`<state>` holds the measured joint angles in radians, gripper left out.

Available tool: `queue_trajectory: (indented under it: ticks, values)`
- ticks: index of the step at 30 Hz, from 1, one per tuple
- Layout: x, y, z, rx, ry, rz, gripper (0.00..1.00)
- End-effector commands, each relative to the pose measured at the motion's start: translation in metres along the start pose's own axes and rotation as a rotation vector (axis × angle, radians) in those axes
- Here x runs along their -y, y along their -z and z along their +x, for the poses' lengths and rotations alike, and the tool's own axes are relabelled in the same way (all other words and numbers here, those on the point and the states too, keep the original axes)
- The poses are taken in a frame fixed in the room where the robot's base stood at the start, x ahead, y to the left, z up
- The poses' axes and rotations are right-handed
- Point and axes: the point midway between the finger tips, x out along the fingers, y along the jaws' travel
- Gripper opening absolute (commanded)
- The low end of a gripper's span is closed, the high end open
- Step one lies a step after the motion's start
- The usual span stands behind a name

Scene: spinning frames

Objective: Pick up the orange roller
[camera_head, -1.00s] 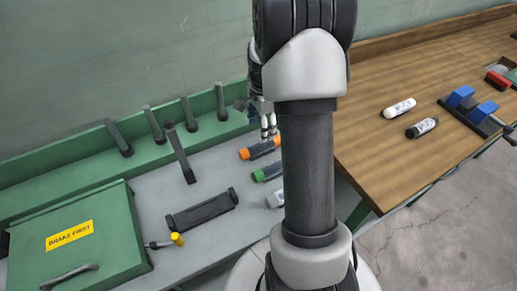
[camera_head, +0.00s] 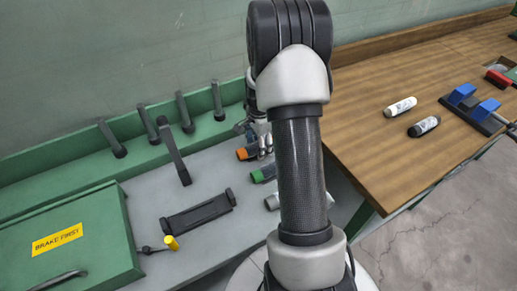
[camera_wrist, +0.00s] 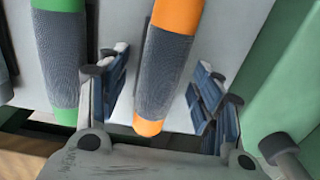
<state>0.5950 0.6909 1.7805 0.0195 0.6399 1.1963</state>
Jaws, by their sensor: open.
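The orange roller (camera_wrist: 179,15) has a grey knurled middle and orange ends. In the wrist view it lies between the two open fingers of my gripper (camera_wrist: 160,95), with a gap on each side. In the head view the orange roller (camera_head: 242,154) lies on the grey bench, and my gripper (camera_head: 262,143) is over its right part, hiding some of it. I cannot tell how far the fingers reach down beside it.
A green roller (camera_head: 264,174) lies close by; it also shows left of my gripper in the wrist view (camera_wrist: 60,50). A pale roller (camera_head: 273,201) lies nearer. Dark upright levers (camera_head: 184,110) stand along the green back ledge (camera_head: 85,142). A wooden table (camera_head: 375,150) is at the right.

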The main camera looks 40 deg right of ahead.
Motion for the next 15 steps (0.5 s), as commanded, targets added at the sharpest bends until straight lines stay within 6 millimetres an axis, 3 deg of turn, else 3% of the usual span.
queue_trajectory:
  ticks: [2,15]
  values:
    - [0.0002,0.0000,-0.0008,0.000,0.000,0.000,0.59]
    - [0.0002,0.0001,-0.0010,0.000,0.001,0.000,0.30]
